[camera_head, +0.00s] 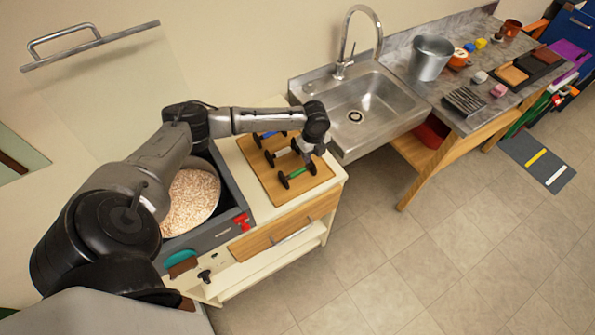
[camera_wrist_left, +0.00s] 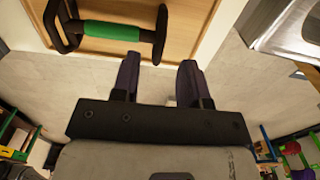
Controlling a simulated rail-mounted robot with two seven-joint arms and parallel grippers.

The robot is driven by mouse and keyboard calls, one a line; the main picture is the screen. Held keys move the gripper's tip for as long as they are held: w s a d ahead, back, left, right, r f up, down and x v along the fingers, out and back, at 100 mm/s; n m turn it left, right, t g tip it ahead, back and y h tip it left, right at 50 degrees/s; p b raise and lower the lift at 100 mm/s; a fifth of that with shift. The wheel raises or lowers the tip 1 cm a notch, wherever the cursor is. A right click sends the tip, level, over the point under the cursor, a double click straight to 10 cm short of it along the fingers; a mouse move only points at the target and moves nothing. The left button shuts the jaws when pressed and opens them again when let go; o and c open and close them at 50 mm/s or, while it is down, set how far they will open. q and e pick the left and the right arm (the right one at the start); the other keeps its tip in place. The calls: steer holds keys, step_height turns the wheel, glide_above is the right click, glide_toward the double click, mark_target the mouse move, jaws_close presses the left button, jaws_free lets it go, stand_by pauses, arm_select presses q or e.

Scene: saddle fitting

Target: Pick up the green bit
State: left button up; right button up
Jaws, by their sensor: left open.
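The green bit (camera_head: 297,174) is a bar with a green middle and black end pieces. It lies nearest the front edge of a wooden board (camera_head: 262,179). In the left wrist view the green bit (camera_wrist_left: 112,31) shows at the upper left, beyond the fingertips and not between them. My left gripper (camera_head: 308,152) hangs by the right side of the board, close to the green bit. Its two dark fingers (camera_wrist_left: 159,64) are apart with nothing between them. My right gripper is not in view.
A blue bit (camera_head: 268,136) and a pale-grey bit (camera_head: 284,153) lie behind the green one on the board. A grey bin (camera_head: 222,233) of grain stands left of the board. A steel sink (camera_head: 364,108) is at the right, with open floor in front.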

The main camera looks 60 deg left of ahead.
arm_select(q)
steer(key=shift+s+f, duration=0.1)
steer(key=shift+f, duration=1.45)
steer(key=shift+c, duration=0.2)
jaws_close()
